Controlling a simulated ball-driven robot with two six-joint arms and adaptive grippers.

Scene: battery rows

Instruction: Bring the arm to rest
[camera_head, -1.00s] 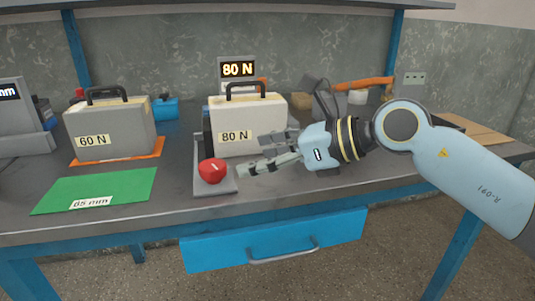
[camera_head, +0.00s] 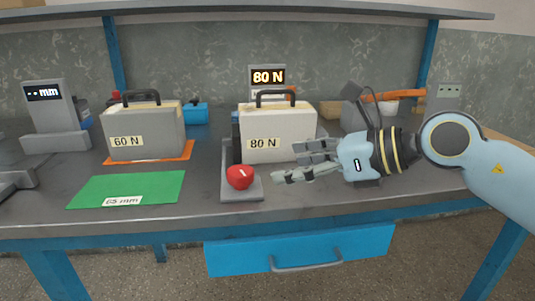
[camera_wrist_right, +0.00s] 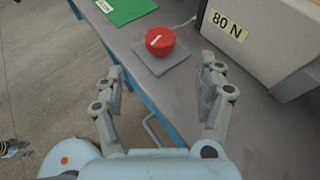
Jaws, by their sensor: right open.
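My right gripper (camera_head: 300,162) is open and empty above the bench, to the right of a red knob (camera_head: 240,177) on a small grey base. In the right wrist view its two fingers (camera_wrist_right: 160,95) are spread apart, with the red knob (camera_wrist_right: 160,41) beyond them. A cream case (camera_head: 277,130) labelled 80 N stands behind the knob, next to the gripper; it also shows in the right wrist view (camera_wrist_right: 262,45). My left gripper is not in view.
A grey case (camera_head: 145,135) labelled 60 N stands on an orange mat (camera_head: 186,151). A green mat (camera_head: 130,187) lies at the front left. A display reading 80 N (camera_head: 268,77) stands behind the cream case. A blue drawer (camera_head: 300,249) hangs below the bench edge.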

